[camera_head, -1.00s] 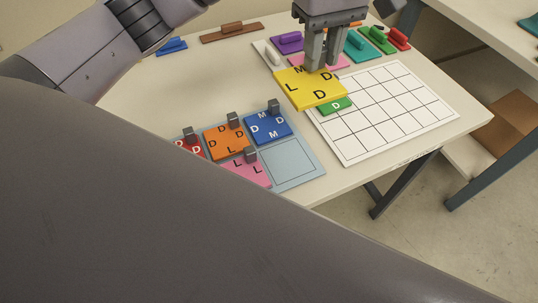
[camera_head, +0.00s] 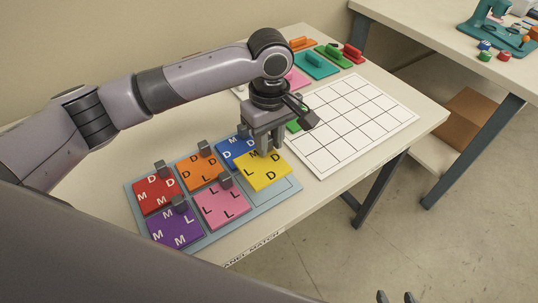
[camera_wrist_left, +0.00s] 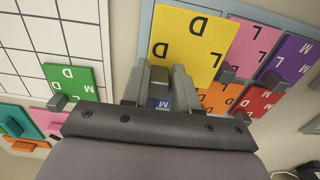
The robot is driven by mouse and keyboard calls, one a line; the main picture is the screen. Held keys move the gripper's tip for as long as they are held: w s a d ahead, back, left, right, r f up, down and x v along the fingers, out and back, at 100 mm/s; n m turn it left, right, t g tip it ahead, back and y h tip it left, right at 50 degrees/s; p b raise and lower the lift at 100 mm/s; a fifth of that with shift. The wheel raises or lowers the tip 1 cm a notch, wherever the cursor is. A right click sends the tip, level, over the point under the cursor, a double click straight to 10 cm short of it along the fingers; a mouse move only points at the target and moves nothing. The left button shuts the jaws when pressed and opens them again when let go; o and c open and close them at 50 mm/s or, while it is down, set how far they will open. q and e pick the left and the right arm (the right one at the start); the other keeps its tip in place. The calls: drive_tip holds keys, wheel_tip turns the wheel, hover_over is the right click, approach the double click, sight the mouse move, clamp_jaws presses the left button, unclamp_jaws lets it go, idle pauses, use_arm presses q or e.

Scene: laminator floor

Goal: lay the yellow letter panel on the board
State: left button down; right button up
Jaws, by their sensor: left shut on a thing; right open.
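The yellow letter panel (camera_head: 264,173) is over the right part of the light blue board (camera_head: 283,191), at the empty cell beside the pink panel. It also shows in the left wrist view (camera_wrist_left: 190,48). My left gripper (camera_head: 265,150) is shut on it from above. I cannot tell whether the panel touches the board. Red (camera_head: 155,193), orange (camera_head: 200,172), blue (camera_head: 232,150), pink (camera_head: 220,204) and purple (camera_head: 174,226) letter panels lie on the board. My right gripper (camera_head: 396,298) is at the bottom edge of the head view, open and empty.
Several coloured handled pieces, one teal (camera_head: 315,65), lie at the back. A second table (camera_head: 425,40) stands to the right.

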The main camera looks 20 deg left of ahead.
sight(269, 152)
use_arm(q)
wheel_tip(269, 152, down, 5)
drive_tip(key=shift+r, duration=0.15)
idle(0.3)
drive_tip(key=c, duration=0.9)
unclamp_jaws()
drive_tip(key=shift+f, duration=0.2)
drive_tip(key=shift+o, duration=0.2)
drive_tip(key=shift+r, duration=0.1)
wheel_tip(269, 152, up, 12)
drive_tip(key=shift+r, duration=0.1)
